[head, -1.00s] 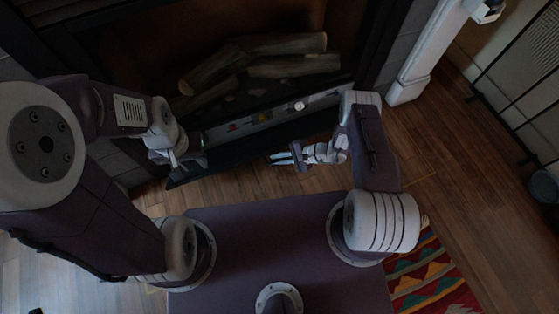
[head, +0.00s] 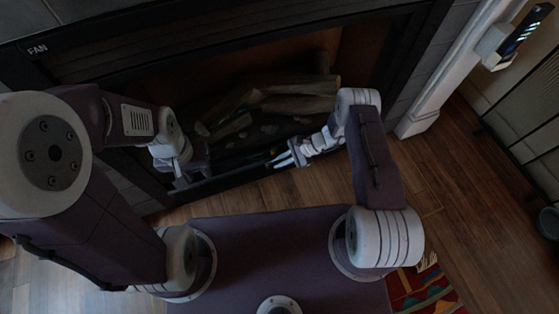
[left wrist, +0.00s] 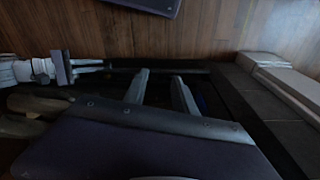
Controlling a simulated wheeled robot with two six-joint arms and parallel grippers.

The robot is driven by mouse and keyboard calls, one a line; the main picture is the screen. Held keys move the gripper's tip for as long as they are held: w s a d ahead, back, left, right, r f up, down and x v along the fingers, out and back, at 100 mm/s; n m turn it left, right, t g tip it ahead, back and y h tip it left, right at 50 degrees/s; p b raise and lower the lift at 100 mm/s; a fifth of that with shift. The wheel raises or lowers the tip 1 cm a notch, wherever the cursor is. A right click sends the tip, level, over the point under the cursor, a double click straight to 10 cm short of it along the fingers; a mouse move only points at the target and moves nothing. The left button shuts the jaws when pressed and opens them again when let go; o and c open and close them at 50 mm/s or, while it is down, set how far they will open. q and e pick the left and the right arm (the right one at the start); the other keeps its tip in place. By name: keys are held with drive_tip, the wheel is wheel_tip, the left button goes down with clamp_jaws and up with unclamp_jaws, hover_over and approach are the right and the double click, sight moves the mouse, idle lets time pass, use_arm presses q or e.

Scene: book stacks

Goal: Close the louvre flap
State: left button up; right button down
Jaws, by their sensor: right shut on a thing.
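The louvre flap (head: 238,176) is a long dark panel along the bottom of the fireplace. In the head view it looks raised close to the fireplace front, and the control strip behind it is hidden. My right gripper (head: 277,161) is at the flap's upper edge, toward its right part, shut on it. My left gripper (head: 181,178) is at the flap's left part. In the left wrist view its two fingers (left wrist: 160,78) stand apart with nothing seen between them, their tips by the dark flap edge. My right gripper (left wrist: 60,69) shows there at the left.
The fireplace opening holds several logs (head: 290,95) above the flap. A white post base (head: 418,118) stands to the right, with a black mesh screen beyond. Wooden floor (head: 300,188) lies between my base and the flap. A patterned rug (head: 425,288) is at the lower right.

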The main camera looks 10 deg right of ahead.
use_arm(q)
drive_tip(key=shift+w+a+r, duration=0.1)
drive_tip(key=shift+w, duration=0.2)
drive_tip(key=shift+c, duration=1.3)
drive_tip(key=shift+w+d+f+n, duration=0.25)
drive_tip(key=shift+d+n, duration=0.05)
drive_tip(key=shift+d, duration=0.25)
clamp_jaws()
drive_tip(key=d+f+n+t, duration=0.4)
drive_tip(key=d+f+n, duration=1)
drive_tip(key=d+n, duration=0.3)
drive_tip(key=w+f, duration=0.8)
drive_tip(key=w, duration=0.1)
drive_tip(key=shift+d+f+m, duration=0.3)
drive_tip(key=shift+f+m, duration=0.1)
